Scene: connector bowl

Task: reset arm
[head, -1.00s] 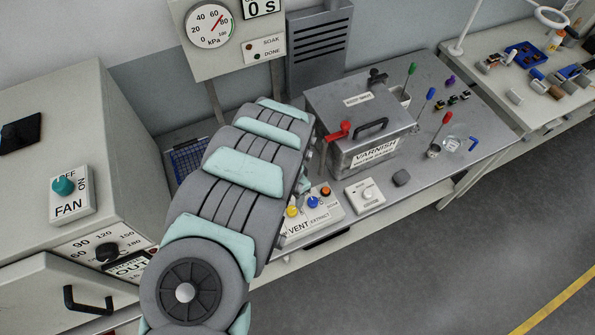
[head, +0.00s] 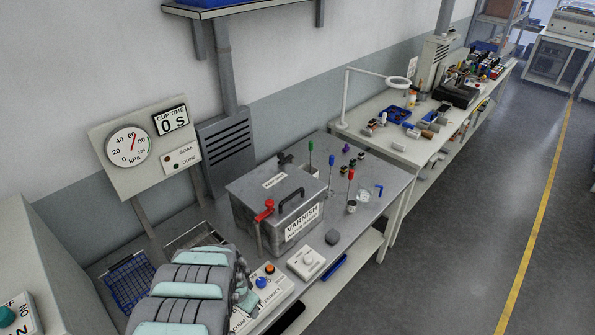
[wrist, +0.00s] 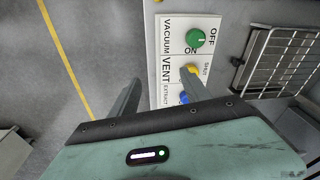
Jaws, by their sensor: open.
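My gripper (wrist: 161,76) shows in the wrist view with its two fingers spread apart and nothing between them. In the head view my arm reaches over the bench's near left part and hides much of the same control box (head: 270,291). The fingers cannot be made out there.
The varnish tank (head: 245,212) with a red handle stands right beyond my arm. A wire basket (head: 130,281) is at the left. Open floor lies beyond the bench.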

